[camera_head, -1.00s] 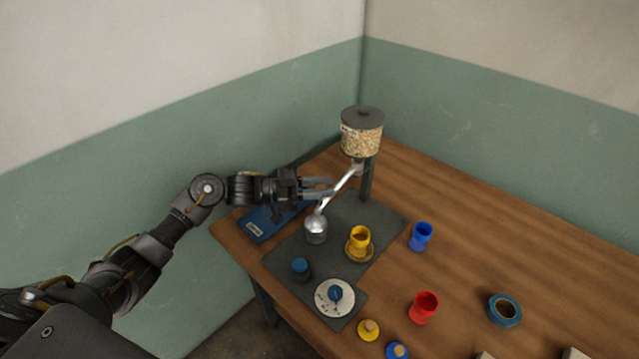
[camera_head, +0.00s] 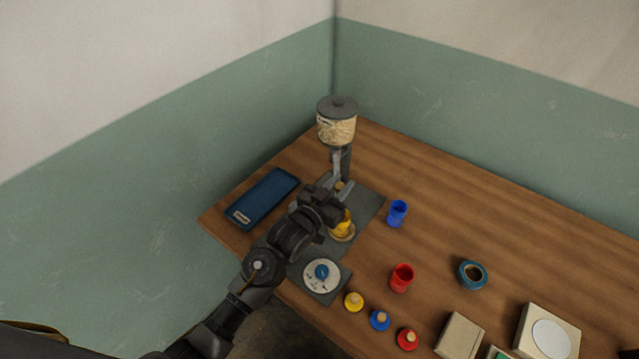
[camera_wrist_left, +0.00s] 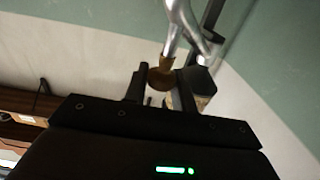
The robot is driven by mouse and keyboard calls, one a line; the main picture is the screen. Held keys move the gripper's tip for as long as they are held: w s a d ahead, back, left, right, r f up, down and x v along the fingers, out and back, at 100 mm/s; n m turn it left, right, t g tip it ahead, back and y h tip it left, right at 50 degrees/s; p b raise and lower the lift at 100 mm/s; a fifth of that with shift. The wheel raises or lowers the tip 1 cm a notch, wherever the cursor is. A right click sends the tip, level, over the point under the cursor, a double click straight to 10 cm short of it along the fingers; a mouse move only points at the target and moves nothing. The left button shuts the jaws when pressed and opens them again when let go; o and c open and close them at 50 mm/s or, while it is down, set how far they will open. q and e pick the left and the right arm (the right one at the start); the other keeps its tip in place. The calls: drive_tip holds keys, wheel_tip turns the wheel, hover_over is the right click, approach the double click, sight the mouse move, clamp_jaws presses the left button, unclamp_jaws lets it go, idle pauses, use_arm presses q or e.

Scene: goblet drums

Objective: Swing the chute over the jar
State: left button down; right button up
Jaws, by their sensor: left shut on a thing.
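The hopper (camera_head: 337,128), a clear container of pale grains with a grey lid, stands on a post at the back of the dark mat (camera_head: 371,203). The silver chute (camera_head: 337,160) slopes down from it toward the yellow jar (camera_head: 347,222). The jar stands upright on a round wooden coaster (camera_head: 343,238), partly hidden by my left gripper (camera_head: 339,189). In the left wrist view, my gripper (camera_wrist_left: 161,88) is shut on a brown knob (camera_wrist_left: 161,78) by the silver chute (camera_wrist_left: 178,18). The chute's lower end is hidden in the head view, so I cannot tell whether it is over the jar.
A blue case (camera_head: 262,198) lies at the left. A white dial (camera_head: 322,275) with a blue knob is at the mat's front. Blue (camera_head: 397,213) and red (camera_head: 402,278) cups, a teal tape roll (camera_head: 472,274) and several lids stand to the right. The back right table is clear.

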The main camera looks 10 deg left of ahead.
use_arm(q)
drive_tip(key=shift+w+d+n+t+y, duration=0.1)
drive_tip(key=shift+d+n+t+y, duration=0.3)
drive_tip(key=shift+d+n+y, duration=0.4)
drive_tip(key=shift+a, duration=0.1)
drive_tip(key=c, duration=1.2)
unclamp_jaws()
drive_tip(key=shift+w, duration=0.1)
drive_tip(key=shift+s+a+f, duration=0.15)
drive_tip(key=shift+s, duration=0.3)
drive_tip(key=shift+b+v, duration=1.4)
drive_tip(key=shift+v, duration=3.5)
